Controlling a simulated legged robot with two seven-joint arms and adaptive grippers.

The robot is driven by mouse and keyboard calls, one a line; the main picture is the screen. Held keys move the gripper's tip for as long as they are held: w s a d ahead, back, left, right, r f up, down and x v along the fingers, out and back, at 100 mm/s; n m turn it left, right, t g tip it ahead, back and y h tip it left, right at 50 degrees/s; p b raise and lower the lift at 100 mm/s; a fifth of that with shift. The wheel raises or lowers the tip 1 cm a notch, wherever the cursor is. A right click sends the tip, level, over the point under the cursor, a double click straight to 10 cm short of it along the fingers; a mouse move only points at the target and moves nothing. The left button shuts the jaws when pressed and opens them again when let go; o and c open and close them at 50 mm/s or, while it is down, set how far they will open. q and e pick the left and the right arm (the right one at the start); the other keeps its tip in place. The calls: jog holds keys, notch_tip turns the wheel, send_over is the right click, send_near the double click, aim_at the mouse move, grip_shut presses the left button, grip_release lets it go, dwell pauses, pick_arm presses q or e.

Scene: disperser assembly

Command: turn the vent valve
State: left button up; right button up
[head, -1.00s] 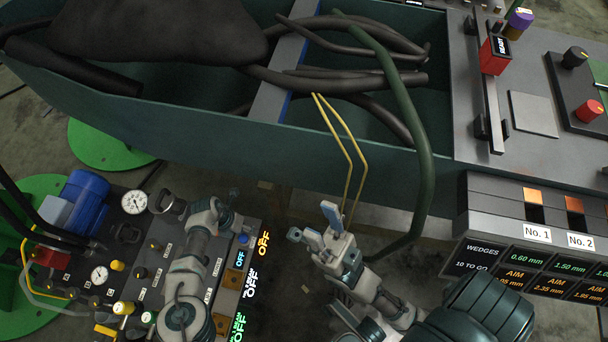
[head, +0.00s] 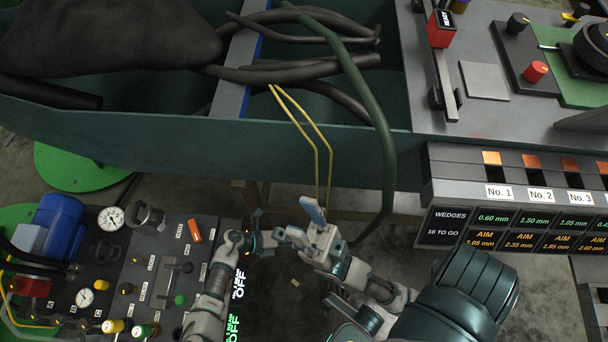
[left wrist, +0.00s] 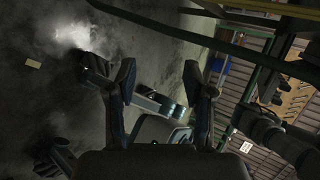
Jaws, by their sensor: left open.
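The control panel (head: 150,262) with valves, knobs and gauges is at the lower left of the head view. Its small labels are too blurred to tell which control is the vent valve. An orange handle (head: 195,230), a green knob (head: 181,299) and a black knob (head: 107,250) show on it. My left gripper (head: 262,232) is beyond the panel's right edge, apart from these controls. In the left wrist view its fingers (left wrist: 162,82) are spread with nothing between them. My right gripper (head: 299,222) is open and empty, close to the left one, below the green bin.
The dark green bin (head: 200,150) with black hoses spans the back. A wedge rack (head: 520,205) stands at the right. Floor shows between panel and rack.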

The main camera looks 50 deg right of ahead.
pick_arm(q)
jog(key=shift+s+d+r+n+g+h, duration=0.25)
jog(key=shift+s+d+r, duration=0.2)
jog(key=shift+s, duration=0.25)
jog(key=shift+s+d+r+n+g+h, duration=0.15)
jog(key=shift+s+d+r+h, duration=0.2)
jog(key=shift+s+d, duration=0.25)
jog(key=shift+a, duration=0.15)
